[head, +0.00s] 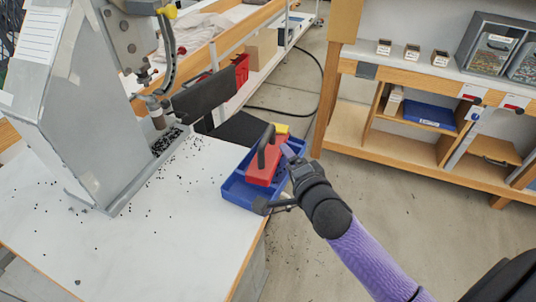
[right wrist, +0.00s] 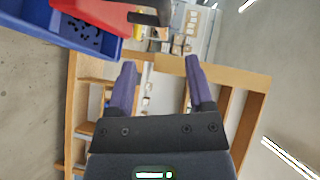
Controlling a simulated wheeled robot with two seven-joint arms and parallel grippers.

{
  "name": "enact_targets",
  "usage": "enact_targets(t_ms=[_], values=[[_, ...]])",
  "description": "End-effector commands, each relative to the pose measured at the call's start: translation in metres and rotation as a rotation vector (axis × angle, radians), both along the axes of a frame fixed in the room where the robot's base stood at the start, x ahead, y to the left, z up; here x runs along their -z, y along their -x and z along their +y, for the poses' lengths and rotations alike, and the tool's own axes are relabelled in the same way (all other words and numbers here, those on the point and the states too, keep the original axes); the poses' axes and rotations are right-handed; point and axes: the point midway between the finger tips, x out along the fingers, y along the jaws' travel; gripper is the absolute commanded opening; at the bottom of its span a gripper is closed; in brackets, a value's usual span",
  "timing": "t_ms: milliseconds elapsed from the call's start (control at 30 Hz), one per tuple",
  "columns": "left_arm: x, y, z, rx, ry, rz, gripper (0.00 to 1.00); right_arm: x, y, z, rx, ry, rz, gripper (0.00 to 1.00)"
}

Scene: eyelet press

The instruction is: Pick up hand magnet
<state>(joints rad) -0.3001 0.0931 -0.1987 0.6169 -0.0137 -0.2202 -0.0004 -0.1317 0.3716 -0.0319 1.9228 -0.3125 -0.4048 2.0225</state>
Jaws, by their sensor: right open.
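The hand magnet (head: 263,168), a red block with a black bar handle, lies in a blue tray (head: 235,191) at the right edge of the white table. A yellow part shows at its far end. In the right wrist view the magnet (right wrist: 95,14) is at the top left, outside the finger gap, above the blue tray (right wrist: 60,38). My right gripper (head: 287,151) is open and empty, close beside the magnet on its right; whether they touch is unclear. Its two purple fingers (right wrist: 157,88) stand apart in the wrist view. My left gripper is not in view.
A grey press (head: 85,110) stands on the white table (head: 165,235), with small black eyelets scattered around its base. A wooden shelf bench (head: 345,130) with small boxes and bins stands behind at the right. Open floor lies between table and bench.

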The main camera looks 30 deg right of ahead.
Motion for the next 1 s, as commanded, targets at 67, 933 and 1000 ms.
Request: enact_targets(t_ms=[67,933,1000], values=[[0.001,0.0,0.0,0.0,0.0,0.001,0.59,-0.006,-0.008,-0.002,-0.006,-0.051,-0.042,0.67],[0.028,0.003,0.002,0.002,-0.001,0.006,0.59,0.012,-0.103,-0.006,-0.007,-0.073,-0.048,0.5],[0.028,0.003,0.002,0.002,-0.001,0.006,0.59,0.012,-0.103,-0.006,-0.007,-0.073,-0.048,0.35]])
